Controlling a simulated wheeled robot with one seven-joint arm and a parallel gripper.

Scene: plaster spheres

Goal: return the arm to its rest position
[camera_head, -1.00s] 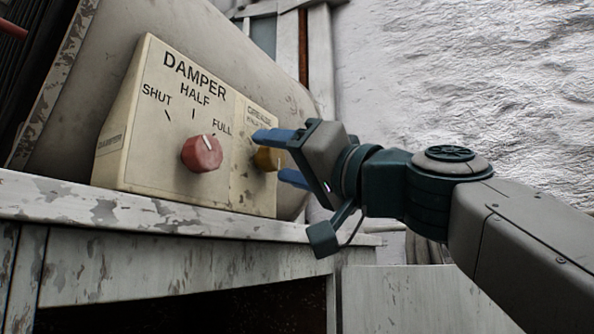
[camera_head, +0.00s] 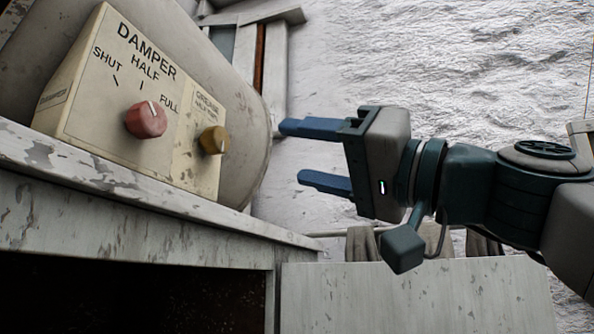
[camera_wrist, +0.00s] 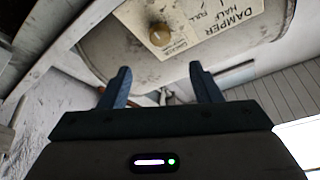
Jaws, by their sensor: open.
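My gripper (camera_head: 308,156) is open and empty, with its two blue fingers apart and pointing left in the head view. It stands in the air to the right of the control box (camera_head: 92,140), touching nothing. The cream box is marked DAMPER and bears a red knob (camera_head: 146,120) and a yellow knob (camera_head: 213,140). The red knob's white mark points up, near the HALF line. In the wrist view, the open fingers (camera_wrist: 159,88) show with the yellow knob (camera_wrist: 160,35) beyond them.
The box sits on a worn white bench (camera_head: 150,190) with a dark opening below. A large rounded grey casing (camera_head: 240,110) stands behind it. A rough white wall (camera_head: 450,60) fills the right. A pale panel (camera_head: 415,298) lies below my arm.

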